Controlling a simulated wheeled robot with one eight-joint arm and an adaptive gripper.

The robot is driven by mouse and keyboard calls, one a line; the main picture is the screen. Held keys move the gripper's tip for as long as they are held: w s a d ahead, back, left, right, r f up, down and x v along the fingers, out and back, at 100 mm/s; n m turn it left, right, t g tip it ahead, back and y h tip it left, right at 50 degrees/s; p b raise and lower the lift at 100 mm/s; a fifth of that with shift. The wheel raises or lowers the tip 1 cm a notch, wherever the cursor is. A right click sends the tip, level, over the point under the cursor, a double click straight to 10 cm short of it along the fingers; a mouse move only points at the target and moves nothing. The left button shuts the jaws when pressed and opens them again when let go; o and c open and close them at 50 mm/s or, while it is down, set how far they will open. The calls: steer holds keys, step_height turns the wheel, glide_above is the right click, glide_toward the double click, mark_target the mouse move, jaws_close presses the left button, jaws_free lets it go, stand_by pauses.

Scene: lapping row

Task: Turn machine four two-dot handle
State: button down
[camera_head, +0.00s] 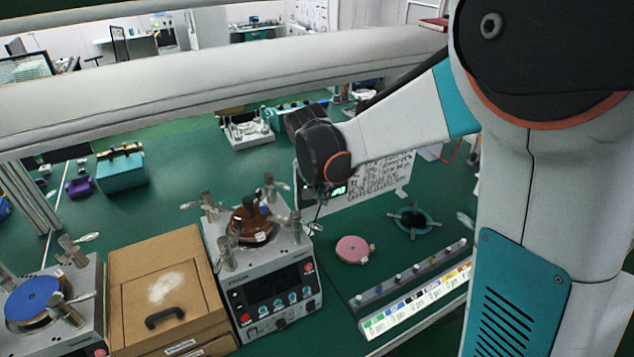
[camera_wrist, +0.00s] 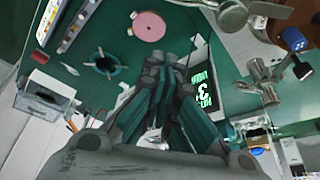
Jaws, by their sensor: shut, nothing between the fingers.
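A grey lapping machine (camera_head: 268,278) stands mid-table in the head view, with a dark control panel and a brown round plate on top. Silver lever handles stand at its corners, such as the back-left handle (camera_head: 208,203) and the front-right handle (camera_head: 298,228). I cannot make out dot marks or a machine number four. My gripper (camera_wrist: 165,70) is shut and empty, its fingers together in the wrist view. In the head view my arm reaches in from the right and the fingers are barely visible behind the machine's right side. A silver handle (camera_wrist: 262,75) shows right of the fingers, apart from them.
A second machine (camera_head: 50,310) with a blue disc stands left, beyond a cardboard box (camera_head: 165,285). A pink disc (camera_head: 353,249), a teal ring (camera_head: 413,219) and a strip of coloured labels (camera_head: 415,300) lie right. A sign with green digits (camera_wrist: 200,88) stands close to my fingers.

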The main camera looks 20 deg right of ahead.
mark_target(304, 223)
steer(key=f, duration=0.1)
steer(key=s+a+f, duration=0.2)
steer(key=f, duration=0.1)
stand_by(0.5)
steer(key=shift+s+a+f+b, duration=0.1)
steer(key=shift+s+a+b, duration=0.25)
steer(key=shift+s+b, duration=0.15)
